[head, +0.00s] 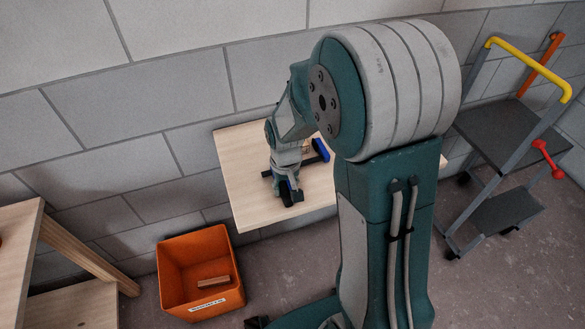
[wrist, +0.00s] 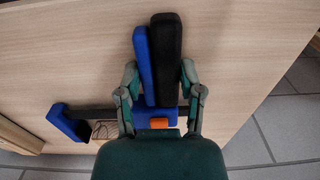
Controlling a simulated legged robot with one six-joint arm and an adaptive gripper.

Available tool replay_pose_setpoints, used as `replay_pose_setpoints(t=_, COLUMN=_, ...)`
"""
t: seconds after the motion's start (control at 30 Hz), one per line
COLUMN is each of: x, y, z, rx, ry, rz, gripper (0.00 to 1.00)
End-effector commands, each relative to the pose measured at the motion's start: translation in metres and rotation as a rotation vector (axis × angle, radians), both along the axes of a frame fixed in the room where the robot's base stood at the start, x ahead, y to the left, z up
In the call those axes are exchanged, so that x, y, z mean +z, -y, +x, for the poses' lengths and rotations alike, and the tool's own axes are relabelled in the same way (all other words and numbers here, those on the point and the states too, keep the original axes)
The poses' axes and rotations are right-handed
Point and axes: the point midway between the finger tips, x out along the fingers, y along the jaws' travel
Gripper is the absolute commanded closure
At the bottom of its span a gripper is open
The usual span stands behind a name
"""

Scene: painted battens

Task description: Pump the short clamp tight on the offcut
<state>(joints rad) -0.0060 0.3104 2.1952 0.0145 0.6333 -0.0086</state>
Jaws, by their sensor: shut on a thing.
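The short clamp lies on the pale wooden table (head: 250,190), with a blue end jaw (wrist: 70,122), a dark bar and a blue body. Its end jaw also shows in the head view (head: 321,150). In the wrist view its blue lever (wrist: 144,60) and black handle (wrist: 167,55) lie side by side, nearly parallel. My gripper (wrist: 160,72) has one finger beside the lever and the other beside the handle, shut on the pair. An orange tab (wrist: 159,123) shows on the body. A small brown grained piece, seemingly the offcut (wrist: 105,130), shows beside the bar between jaw and body; its contact is unclear.
An orange bin (head: 174,266) with a wooden block (head: 213,282) stands on the floor. A wooden bench (head: 80,306) is at left. The block wall is close behind the table.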

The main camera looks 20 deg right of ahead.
Motion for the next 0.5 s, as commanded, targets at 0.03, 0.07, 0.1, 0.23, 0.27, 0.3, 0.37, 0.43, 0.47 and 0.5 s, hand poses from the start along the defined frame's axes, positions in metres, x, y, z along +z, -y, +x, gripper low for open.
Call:
replay_pose_setpoints(t=0.03, x=-0.0026, y=-0.0009, z=-0.0027, rx=0.000, ry=-0.009, rz=0.001, gripper=1.00)
replay_pose_setpoints(t=0.07, x=-0.0027, y=-0.0009, z=-0.0027, rx=0.000, ry=-0.009, rz=0.001, gripper=1.00)
replay_pose_setpoints(t=0.1, x=-0.0027, y=-0.0009, z=-0.0028, rx=0.000, ry=-0.010, rz=0.001, gripper=1.00)
replay_pose_setpoints(t=0.23, x=-0.0029, y=-0.0009, z=-0.0031, rx=0.000, ry=-0.010, rz=0.001, gripper=1.00)
replay_pose_setpoints(t=0.27, x=-0.0030, y=-0.0009, z=-0.0031, rx=0.000, ry=-0.011, rz=0.001, gripper=1.00)
replay_pose_setpoints(t=0.3, x=-0.0030, y=-0.0009, z=-0.0032, rx=0.000, ry=-0.011, rz=0.001, gripper=1.00)
replay_pose_setpoints(t=0.37, x=-0.0031, y=-0.0009, z=-0.0033, rx=0.000, ry=-0.011, rz=0.001, gripper=1.00)
replay_pose_setpoints(t=0.43, x=-0.0032, y=-0.0010, z=-0.0034, rx=0.000, ry=-0.012, rz=0.001, gripper=1.00)
replay_pose_setpoints(t=0.47, x=-0.0032, y=-0.0010, z=-0.0034, rx=0.000, ry=-0.012, rz=0.001, gripper=0.47)
replay_pose_setpoints(t=0.5, x=-0.0032, y=-0.0009, z=-0.0034, rx=0.000, ry=-0.012, rz=0.001, gripper=0.29)
